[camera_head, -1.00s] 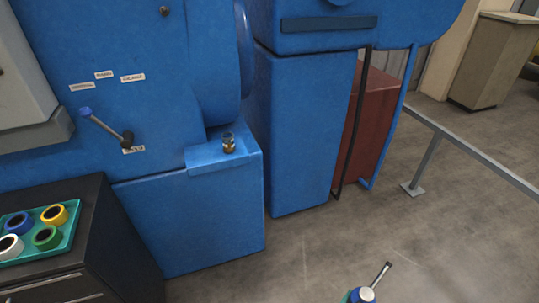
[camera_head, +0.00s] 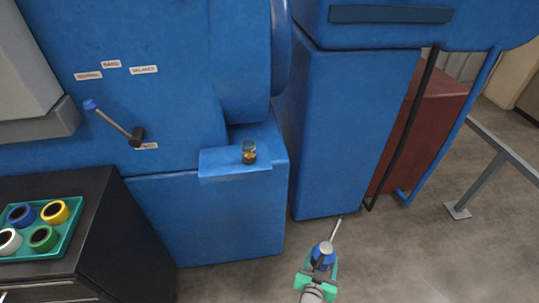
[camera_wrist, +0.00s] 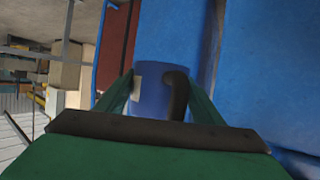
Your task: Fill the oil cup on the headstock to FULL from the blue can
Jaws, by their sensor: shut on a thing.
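The oil cup (camera_head: 249,152) is a small glass cup with amber oil low in it. It stands on the blue ledge of the headstock (camera_head: 235,163). The blue can (camera_head: 322,255) has a pale top and a thin grey spout that points up and slightly right. My gripper (camera_head: 317,275), with green fingers, is shut on the can, below and to the right of the cup and well apart from it. In the wrist view the can (camera_wrist: 150,92) sits between the fingers, with a dark handle and a pale label. The FULL mark on the cup is too small to read.
A lever (camera_head: 115,125) with a blue knob juts from the headstock. A teal tray (camera_head: 66,240) with several tape rolls lies on a dark cabinet (camera_head: 110,235) at left. A tall blue block (camera_head: 350,130) and a grey rail (camera_head: 505,155) stand at right. Floor is clear in front.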

